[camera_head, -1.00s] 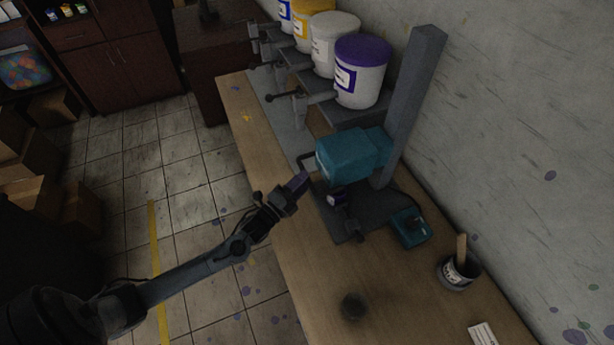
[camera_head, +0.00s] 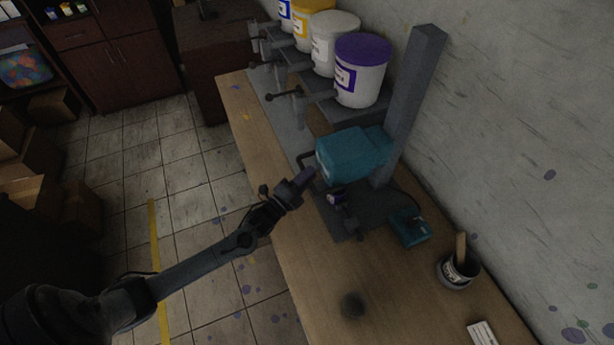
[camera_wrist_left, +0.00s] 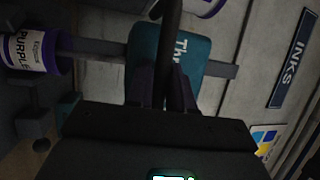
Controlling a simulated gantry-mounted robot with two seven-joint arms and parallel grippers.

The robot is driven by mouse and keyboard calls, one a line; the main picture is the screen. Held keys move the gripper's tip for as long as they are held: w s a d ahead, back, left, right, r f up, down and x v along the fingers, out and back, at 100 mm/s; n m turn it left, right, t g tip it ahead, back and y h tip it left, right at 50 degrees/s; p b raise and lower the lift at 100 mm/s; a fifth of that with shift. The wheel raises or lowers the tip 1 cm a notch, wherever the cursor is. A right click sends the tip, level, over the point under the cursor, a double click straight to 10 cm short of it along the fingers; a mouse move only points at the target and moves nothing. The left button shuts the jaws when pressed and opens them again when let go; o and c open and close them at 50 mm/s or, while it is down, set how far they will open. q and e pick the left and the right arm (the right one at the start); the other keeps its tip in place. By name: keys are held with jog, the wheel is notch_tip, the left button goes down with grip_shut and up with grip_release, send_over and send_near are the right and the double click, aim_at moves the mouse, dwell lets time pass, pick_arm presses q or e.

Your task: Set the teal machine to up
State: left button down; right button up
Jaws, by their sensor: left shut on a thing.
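The teal machine (camera_head: 345,155) stands on the bench on a grey post (camera_head: 412,95). A dark bent handle (camera_head: 303,160) sticks out at its left side. My left gripper (camera_head: 308,175) is at this handle, just left of the machine head. In the left wrist view the teal head (camera_wrist_left: 188,42) shows behind the dark handle bar (camera_wrist_left: 169,55), which runs down between the two fingers (camera_wrist_left: 165,95). The gripper is shut on the handle. The exact contact is dark and partly hidden. My right gripper is not in view.
Several paint buckets, one with a purple lid (camera_head: 362,80), stand on a shelf behind the machine. A teal box (camera_head: 410,228) and a small pot with a stick (camera_head: 458,270) are on the bench (camera_head: 300,270). The bench front is mostly clear.

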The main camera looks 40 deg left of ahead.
pick_arm(q)
notch_tip(320, 180, up, 11)
jog(key=p, duration=0.8)
jog(key=shift+r+p, duration=0.15)
jog(key=shift+p, duration=0.15)
jog(key=shift+w, duration=0.1)
jog(key=c, duration=1.3)
grip_release()
jog(key=shift+c, duration=0.2)
jog(key=shift+o, duration=1.2)
